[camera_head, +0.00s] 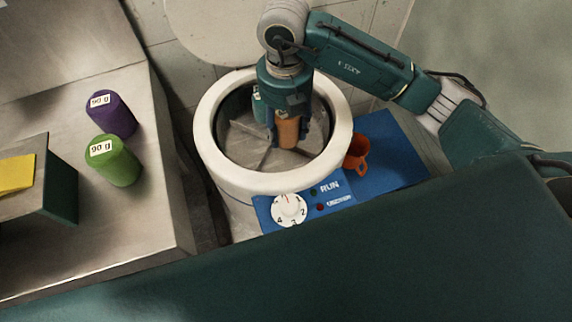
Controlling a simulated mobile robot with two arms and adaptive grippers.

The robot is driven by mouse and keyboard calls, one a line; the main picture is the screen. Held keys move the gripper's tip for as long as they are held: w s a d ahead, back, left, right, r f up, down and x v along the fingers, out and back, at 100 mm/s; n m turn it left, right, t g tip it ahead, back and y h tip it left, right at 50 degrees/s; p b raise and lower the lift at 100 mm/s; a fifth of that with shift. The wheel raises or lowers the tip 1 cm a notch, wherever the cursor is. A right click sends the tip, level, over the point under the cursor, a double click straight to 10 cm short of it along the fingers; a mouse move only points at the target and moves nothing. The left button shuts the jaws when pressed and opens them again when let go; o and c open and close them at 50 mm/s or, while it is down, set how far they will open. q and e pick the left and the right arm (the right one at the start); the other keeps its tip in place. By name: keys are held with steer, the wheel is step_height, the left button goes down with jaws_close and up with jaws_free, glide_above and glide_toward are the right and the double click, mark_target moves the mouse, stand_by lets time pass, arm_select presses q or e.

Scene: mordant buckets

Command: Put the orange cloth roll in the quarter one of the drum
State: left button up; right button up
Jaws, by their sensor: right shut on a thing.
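The orange cloth roll (287,132) is upright between the fingers of my right gripper (287,138), which is shut on it. The gripper points down through the open top of the white-rimmed drum (208,150), so the roll shows within the drum's opening, right of its middle. Grey dividers (243,142) part the drum's inside. I cannot tell which quarter is quarter one, nor whether the roll touches the drum floor. The wrist hides the back of the drum. My left gripper is not in view.
Purple (111,115) and green (112,161) rolls with weight labels stand on the metal counter (150,205) at left. An orange cup (357,153) sits right of the drum on a blue surface (398,160). A numbered dial (289,210) is at the drum's front.

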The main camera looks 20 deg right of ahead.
mark_target(285, 139)
step_height(285, 139, down, 12)
steer(key=shift+a+f+p, duration=0.1)
steer(key=shift+f+p, duration=0.05)
steer(key=shift+p, duration=0.75)
step_height(285, 139, down, 4)
steer(key=shift+f+p, duration=0.2)
steer(key=shift+p, duration=0.1)
steer(key=shift+f, duration=0.1)
steer(key=o, duration=1.2)
steer(key=shift+r, duration=0.2)
step_height(285, 139, up, 12)
steer(key=b, duration=0.2)
steer(key=shift+f+b, duration=0.1)
steer(key=shift+b, duration=0.2)
